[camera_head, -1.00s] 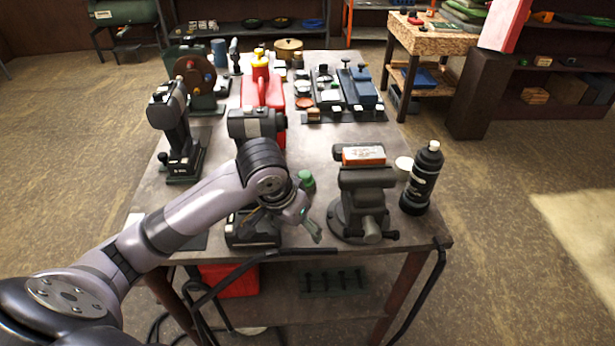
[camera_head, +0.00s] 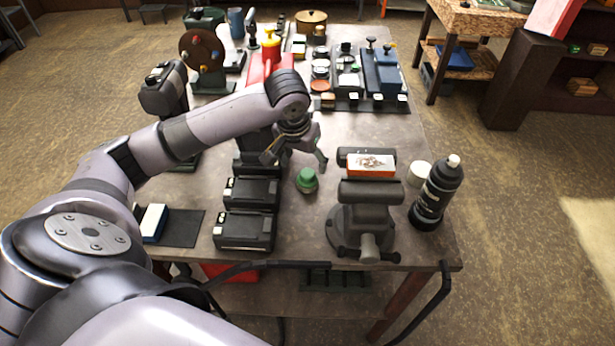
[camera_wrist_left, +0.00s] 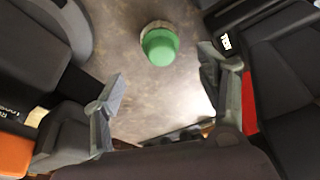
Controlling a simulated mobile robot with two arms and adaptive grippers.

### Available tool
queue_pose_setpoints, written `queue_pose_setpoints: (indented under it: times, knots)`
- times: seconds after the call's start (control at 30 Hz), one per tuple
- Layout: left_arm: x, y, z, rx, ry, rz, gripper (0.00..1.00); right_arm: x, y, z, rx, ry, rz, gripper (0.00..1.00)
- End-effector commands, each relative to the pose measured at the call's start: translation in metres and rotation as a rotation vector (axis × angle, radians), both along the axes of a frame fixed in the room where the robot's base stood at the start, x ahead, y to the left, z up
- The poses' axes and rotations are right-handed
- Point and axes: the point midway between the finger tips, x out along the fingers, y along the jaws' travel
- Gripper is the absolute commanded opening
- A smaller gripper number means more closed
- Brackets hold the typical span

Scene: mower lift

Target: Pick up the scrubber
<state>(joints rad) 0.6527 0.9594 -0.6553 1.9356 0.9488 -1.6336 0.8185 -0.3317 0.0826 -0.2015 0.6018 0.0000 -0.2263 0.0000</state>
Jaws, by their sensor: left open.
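The scrubber (camera_head: 306,180), a small green round-topped piece on a paler base, stands on the workbench (camera_head: 300,222) between the black battery-like blocks and the vise. It also shows in the left wrist view (camera_wrist_left: 160,47), top centre, on bare bench surface. My left gripper (camera_head: 296,159) is open and empty, just beyond the scrubber in the head view. In the left wrist view the fingertips (camera_wrist_left: 160,80) are spread wide, and the scrubber lies past the gap between them, not touching either finger. My right gripper is not in view.
A vise (camera_head: 362,218) with an orange-and-white block (camera_head: 371,165) stands right of the scrubber. A black bottle (camera_head: 434,193) is farther right. Black blocks (camera_head: 244,231) lie left. A red can (camera_head: 268,62) stands behind my arm. Bare bench lies in front of the scrubber.

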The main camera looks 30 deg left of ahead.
Motion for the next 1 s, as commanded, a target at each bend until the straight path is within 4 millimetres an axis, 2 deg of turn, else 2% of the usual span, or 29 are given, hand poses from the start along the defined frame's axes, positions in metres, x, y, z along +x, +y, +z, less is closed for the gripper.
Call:
queue_pose_setpoints:
  times: [0.1,0.2,0.3,0.43,0.63,0.9,1.0]
  knots:
    - [0.004,0.001,-0.015,0.000,0.002,0.000,0.67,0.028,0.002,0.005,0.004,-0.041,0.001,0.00]
    - [0.006,0.001,-0.021,0.001,0.000,0.000,0.67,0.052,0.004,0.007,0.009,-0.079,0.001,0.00]
    - [0.008,0.002,-0.026,0.000,0.001,0.000,0.67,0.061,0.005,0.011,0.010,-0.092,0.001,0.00]
    - [0.014,0.004,-0.042,-0.001,0.003,0.001,0.67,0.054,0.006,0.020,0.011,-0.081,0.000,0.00]
    - [0.020,0.005,-0.068,0.000,0.001,0.000,0.67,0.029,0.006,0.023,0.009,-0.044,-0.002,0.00]
    - [0.022,0.006,-0.072,0.000,-0.001,-0.001,0.67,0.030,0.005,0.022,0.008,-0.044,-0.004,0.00]
    - [0.022,0.006,-0.072,0.000,-0.001,-0.001,0.60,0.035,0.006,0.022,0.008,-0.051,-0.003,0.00]
